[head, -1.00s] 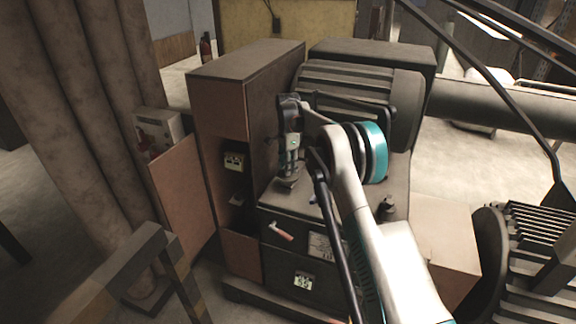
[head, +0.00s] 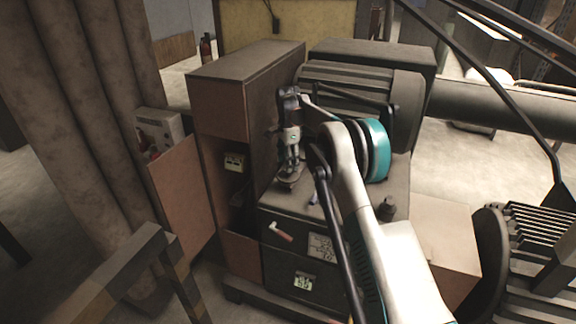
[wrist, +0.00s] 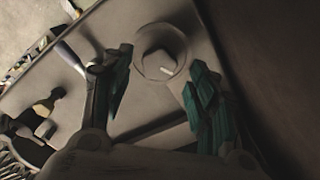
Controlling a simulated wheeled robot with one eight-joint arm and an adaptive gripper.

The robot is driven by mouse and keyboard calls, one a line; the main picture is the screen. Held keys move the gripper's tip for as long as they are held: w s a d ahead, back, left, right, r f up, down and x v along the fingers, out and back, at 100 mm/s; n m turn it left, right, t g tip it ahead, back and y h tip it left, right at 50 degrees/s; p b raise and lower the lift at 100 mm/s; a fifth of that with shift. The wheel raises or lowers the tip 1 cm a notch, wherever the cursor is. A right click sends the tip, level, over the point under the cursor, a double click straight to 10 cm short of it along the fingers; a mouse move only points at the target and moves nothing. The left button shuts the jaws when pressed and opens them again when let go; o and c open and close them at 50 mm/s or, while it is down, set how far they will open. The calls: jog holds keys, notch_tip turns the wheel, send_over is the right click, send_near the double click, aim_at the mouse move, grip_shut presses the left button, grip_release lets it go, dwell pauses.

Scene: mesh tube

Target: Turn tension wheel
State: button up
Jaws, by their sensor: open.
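The tension wheel, a round grey knob with a raised centre and a small pale mark, (wrist: 160,52) sits on a flat grey surface in the wrist view. My gripper (wrist: 158,84) is open, with its teal-padded fingers spread on the left and right just short of the wheel. The right finger's tip is close to the wheel's edge; I cannot tell if it touches. In the head view my gripper (head: 290,166) points down over the top of the dark machine cabinet (head: 320,215), and the wheel is mostly hidden beneath it.
A tall brown cabinet (head: 245,85) stands close on the left of the gripper, and a ribbed motor housing (head: 350,85) behind it. A dark knob (head: 386,208) stands on the machine top to the right. A red-tipped handle (head: 281,232) sticks out from the front.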

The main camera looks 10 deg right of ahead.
notch_tip(320, 180, up, 10)
jog(key=shift+f, duration=0.2)
jog(key=s+r+n+t+b, duration=0.2)
jog(key=s+r+n, duration=0.2)
jog(key=s+r, duration=0.65)
jog(key=s+r+n+t+b, duration=0.15)
jog(key=s+r+n, duration=0.3)
jog(key=s, duration=0.95)
jog(key=s+f+n+t+b, duration=0.1)
jog(key=s+f, duration=0.5)
jog(key=s, duration=0.7)
jog(key=s+f+n+t+b, duration=0.1)
jog(key=s+f+n, duration=0.5)
jog(key=s, duration=0.8)
jog(key=shift+f+t+b, duration=0.3)
jog(key=shift+f+t, duration=0.35)
jog(key=shift+t, duration=0.2)
jog(key=shift+s, duration=0.1)
